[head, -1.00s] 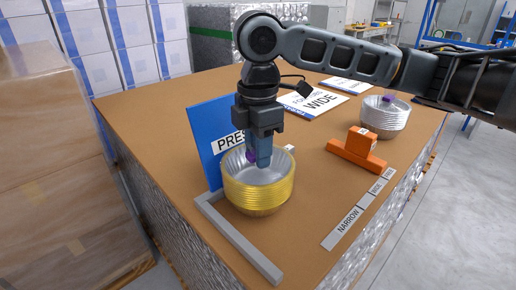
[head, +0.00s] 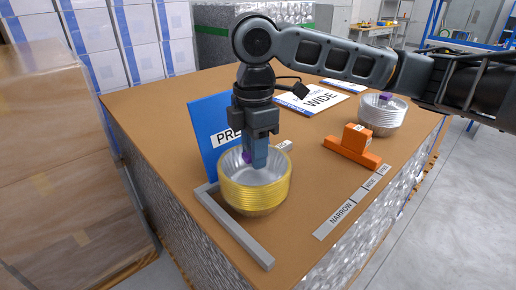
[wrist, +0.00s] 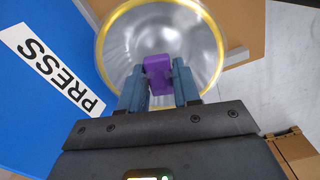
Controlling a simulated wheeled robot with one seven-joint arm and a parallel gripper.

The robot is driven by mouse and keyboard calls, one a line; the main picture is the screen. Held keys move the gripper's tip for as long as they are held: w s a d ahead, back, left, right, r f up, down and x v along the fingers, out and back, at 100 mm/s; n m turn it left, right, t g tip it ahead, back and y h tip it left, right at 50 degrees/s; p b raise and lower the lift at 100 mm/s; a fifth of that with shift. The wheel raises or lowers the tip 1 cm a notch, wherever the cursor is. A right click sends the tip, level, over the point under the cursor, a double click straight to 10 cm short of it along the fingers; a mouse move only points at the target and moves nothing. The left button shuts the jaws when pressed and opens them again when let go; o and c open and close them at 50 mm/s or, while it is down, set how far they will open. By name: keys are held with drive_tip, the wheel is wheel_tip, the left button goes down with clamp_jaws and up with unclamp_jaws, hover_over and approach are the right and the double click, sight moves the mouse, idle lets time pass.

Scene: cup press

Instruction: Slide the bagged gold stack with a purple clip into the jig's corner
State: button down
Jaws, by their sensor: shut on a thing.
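The gold stack (head: 255,193) of nested bowls stands upright on the brown table, close to the grey jig (head: 240,238) and in front of the blue PRESS panel (head: 205,125). The jig's bar runs along the stack's front-left side. I cannot tell whether the stack touches it. My gripper (head: 255,160) points down into the stack's open top. In the wrist view, my gripper (wrist: 160,88) is shut on the purple clip (wrist: 158,72) at the rim of the gold stack (wrist: 115,25). The bag is hard to make out.
An orange block (head: 353,148) stands to the right of the stack. A silver stack (head: 383,115) with a purple clip is at the back right. A NARROW label strip (head: 340,213) lies along the right edge.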

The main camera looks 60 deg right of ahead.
drive_tip(key=c, duration=0.7)
unclamp_jaws()
drive_tip(key=shift+r, duration=0.1)
wheel_tip(320, 180, up, 8)
drive_tip(key=shift+f, duration=0.2)
idle(0.3)
